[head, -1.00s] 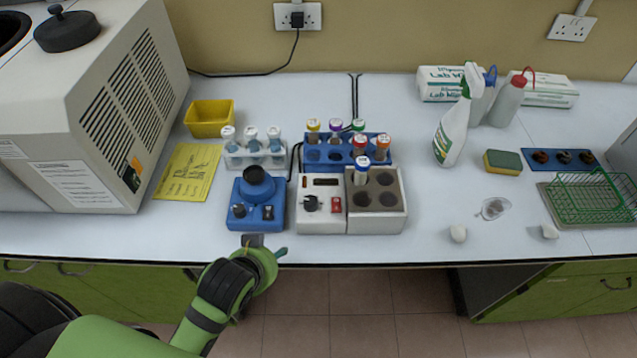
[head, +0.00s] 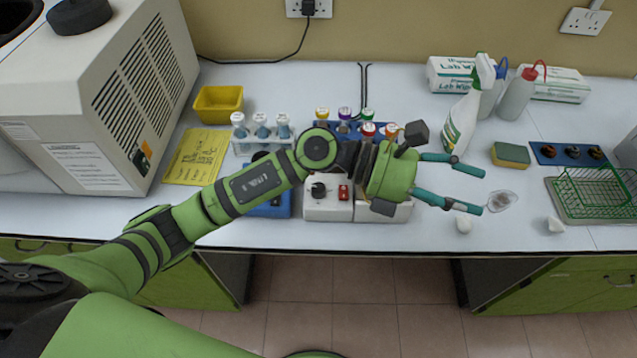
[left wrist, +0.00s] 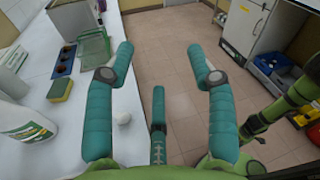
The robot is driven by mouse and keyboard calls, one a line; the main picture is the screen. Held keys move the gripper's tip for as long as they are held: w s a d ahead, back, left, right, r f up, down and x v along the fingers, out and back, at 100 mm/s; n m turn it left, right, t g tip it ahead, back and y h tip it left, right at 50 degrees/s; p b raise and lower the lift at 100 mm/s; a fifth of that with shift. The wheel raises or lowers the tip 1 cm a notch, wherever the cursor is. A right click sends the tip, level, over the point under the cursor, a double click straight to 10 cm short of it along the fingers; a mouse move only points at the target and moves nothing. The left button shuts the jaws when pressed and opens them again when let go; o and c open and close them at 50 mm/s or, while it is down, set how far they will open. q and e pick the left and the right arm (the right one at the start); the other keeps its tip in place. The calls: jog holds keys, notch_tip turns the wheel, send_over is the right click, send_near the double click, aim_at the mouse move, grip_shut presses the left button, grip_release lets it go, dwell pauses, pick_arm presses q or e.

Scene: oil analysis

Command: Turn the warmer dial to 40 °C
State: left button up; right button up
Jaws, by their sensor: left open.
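The warmer is a white box (head: 328,211) near the front edge of the bench in the head view. Its black dial (head: 318,190) is on the left part, beside a red switch (head: 343,192). The dial's setting is too small to read. My left arm passes over the warmer's back and right part, hiding most of its tube block. My left gripper (head: 482,191) is open and empty, right of the warmer, with its fingers pointing right. The left wrist view shows its spread fingers (left wrist: 160,52) with nothing between them. A green arm, probably my right, shows there at the right edge.
A blue device (head: 268,207) stands left of the warmer, partly under my arm. Tube racks (head: 245,149) stand behind. A spray bottle (head: 464,118), a sponge (head: 510,155), a white lump (head: 463,225) and a green wire basket (head: 595,195) are to the right.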

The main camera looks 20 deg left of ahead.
pick_arm(q)
notch_tip(320, 180, down, 5)
jog(key=a+m+g+y, duration=0.1)
jog(key=a+m+y, duration=0.1)
jog(key=m+y, duration=0.45)
jog(key=y, duration=0.7)
send_over(318, 187)
jog(key=s+d, duration=0.2)
jog(key=d, duration=0.6)
jog(key=shift+n+t, duration=0.25)
jog(key=shift+t, duration=0.05)
jog(key=f, duration=0.7)
jog(key=shift+a+f, duration=0.2)
jog(key=shift+f, duration=0.05)
jog(key=a+y, duration=0.1)
jog(key=a, duration=0.1)
jog(key=w+a+y, duration=0.1)
jog(key=a, duration=0.2)
jog(key=w+a+y, duration=0.1)
jog(key=a, duration=0.1)
jog(key=shift+a+r+y, duration=0.25)
jog(key=shift+a+f+p, duration=0.1)
jog(key=shift+f+p, duration=0.15)
jog(key=shift+p, duration=0.15)
notch_tip(318, 187, down, 5)
jog(key=shift+r+p, duration=0.1)
jog(key=shift+p, duration=1)
jog(key=shift+f, duration=0.8)
grip_shut()
